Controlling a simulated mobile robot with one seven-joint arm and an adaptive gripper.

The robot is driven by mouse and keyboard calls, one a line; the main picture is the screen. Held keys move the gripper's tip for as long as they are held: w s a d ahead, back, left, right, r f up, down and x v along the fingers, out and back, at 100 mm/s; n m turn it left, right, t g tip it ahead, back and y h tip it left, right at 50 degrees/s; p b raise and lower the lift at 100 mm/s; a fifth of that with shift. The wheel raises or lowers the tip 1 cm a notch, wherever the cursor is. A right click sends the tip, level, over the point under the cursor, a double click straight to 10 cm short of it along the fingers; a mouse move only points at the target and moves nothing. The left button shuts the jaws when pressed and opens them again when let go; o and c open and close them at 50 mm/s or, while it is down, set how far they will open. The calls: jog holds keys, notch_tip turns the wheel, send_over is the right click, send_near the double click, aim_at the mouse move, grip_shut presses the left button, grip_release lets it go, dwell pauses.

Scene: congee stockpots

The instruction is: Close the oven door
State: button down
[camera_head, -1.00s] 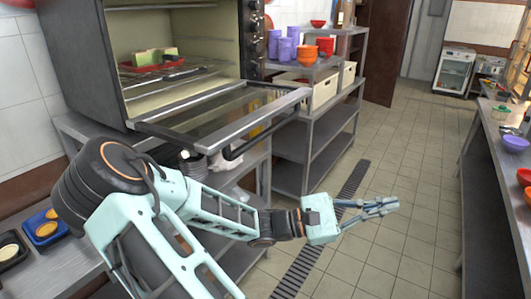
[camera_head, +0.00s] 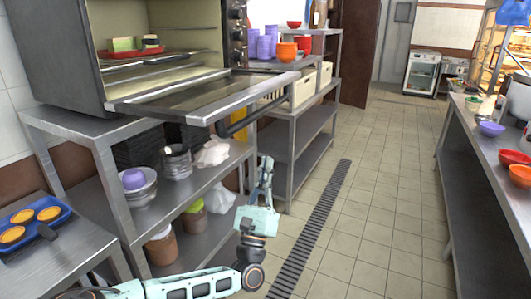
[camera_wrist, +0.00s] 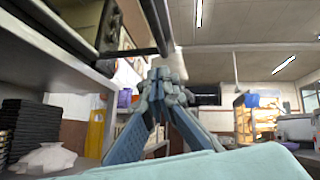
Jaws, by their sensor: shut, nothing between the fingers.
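The oven (camera_head: 65,50) stands at the upper left in the head view. Its door (camera_head: 180,92) is folded down and open, roughly level, with a glass pane and a handle bar (camera_head: 243,120) along the front edge. A red tray with items (camera_head: 135,50) sits on the rack inside. My gripper (camera_head: 265,165) is below and to the right of the door's front edge, apart from it, pointing up. In the wrist view my gripper (camera_wrist: 160,80) has its fingertips together with nothing between them. Dark bars that look like the door handle (camera_wrist: 155,25) pass above the fingertips.
A steel shelf (camera_head: 70,125) under the oven holds bowls, cans (camera_head: 177,163) and crumpled white cloth (camera_head: 213,152). A rack with cream bins (camera_head: 303,90) stands behind. A muffin tray (camera_head: 32,222) is at left. The tiled aisle (camera_head: 375,190) is free; a counter lines the right.

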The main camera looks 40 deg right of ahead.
jog(key=a+r+b+x, duration=0.1)
jog(key=a+r+x, duration=0.1)
jog(key=x, duration=0.9)
jog(key=shift+d+r, duration=0.2)
jog(key=shift+r, duration=0.05)
jog(key=shift+s, duration=0.2)
